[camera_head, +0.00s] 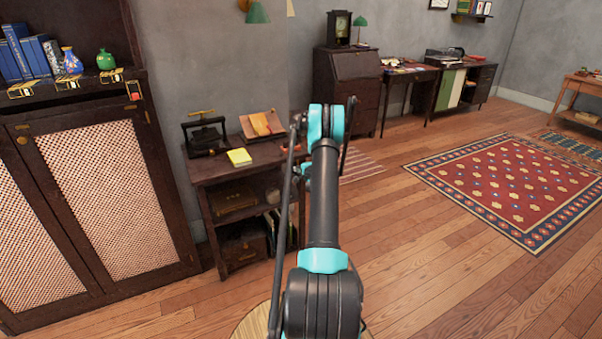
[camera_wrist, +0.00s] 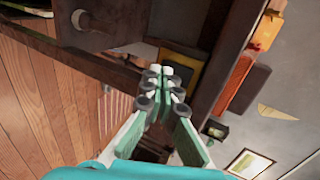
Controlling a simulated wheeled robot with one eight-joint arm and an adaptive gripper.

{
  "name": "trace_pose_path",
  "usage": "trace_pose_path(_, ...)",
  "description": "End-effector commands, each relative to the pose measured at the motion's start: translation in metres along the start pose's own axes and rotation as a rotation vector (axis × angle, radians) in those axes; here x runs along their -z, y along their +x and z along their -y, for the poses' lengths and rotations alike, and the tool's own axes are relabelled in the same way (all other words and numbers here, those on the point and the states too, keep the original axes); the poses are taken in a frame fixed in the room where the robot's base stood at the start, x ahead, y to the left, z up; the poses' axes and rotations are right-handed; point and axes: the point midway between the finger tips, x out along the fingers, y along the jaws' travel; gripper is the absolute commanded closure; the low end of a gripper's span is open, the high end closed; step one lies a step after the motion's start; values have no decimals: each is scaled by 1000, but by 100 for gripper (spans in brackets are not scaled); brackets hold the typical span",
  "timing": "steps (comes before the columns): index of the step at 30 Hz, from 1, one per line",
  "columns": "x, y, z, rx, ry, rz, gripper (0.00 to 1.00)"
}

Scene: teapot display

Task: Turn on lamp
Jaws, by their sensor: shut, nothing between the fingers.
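A green lamp shade (camera_head: 257,12) hangs on the wall above the small dark side table, cut off by the top edge of the head view. A second, smaller green lamp (camera_head: 360,22) stands at the back on the tall dark cabinet. I cannot tell which lamp the task means. My gripper (camera_wrist: 160,88) shows in the wrist view with its pale green fingers closed together and nothing between them. Dark wooden furniture lies beyond the fingertips. No lamp is clearly visible in the wrist view. In the head view my arm hides the gripper.
The side table (camera_head: 196,172) holds a black press (camera_head: 205,135), a yellow notepad (camera_head: 239,157) and a book stand (camera_head: 262,126). A tall cabinet with mesh doors (camera_head: 105,205) stands left. Open wooden floor (camera_head: 450,290) and a red rug (camera_head: 505,185) lie right.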

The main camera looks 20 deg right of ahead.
Motion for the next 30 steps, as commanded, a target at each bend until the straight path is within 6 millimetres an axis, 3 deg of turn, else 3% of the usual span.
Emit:
trace_pose_path(11, 0, 2, 0, 0, 0, 0, 100)
trace_pose_path(17, 0, 15, -3, 0, 0, -1, 100)
trace_pose_path(30, 0, 15, -1, 0, 0, 0, 100)
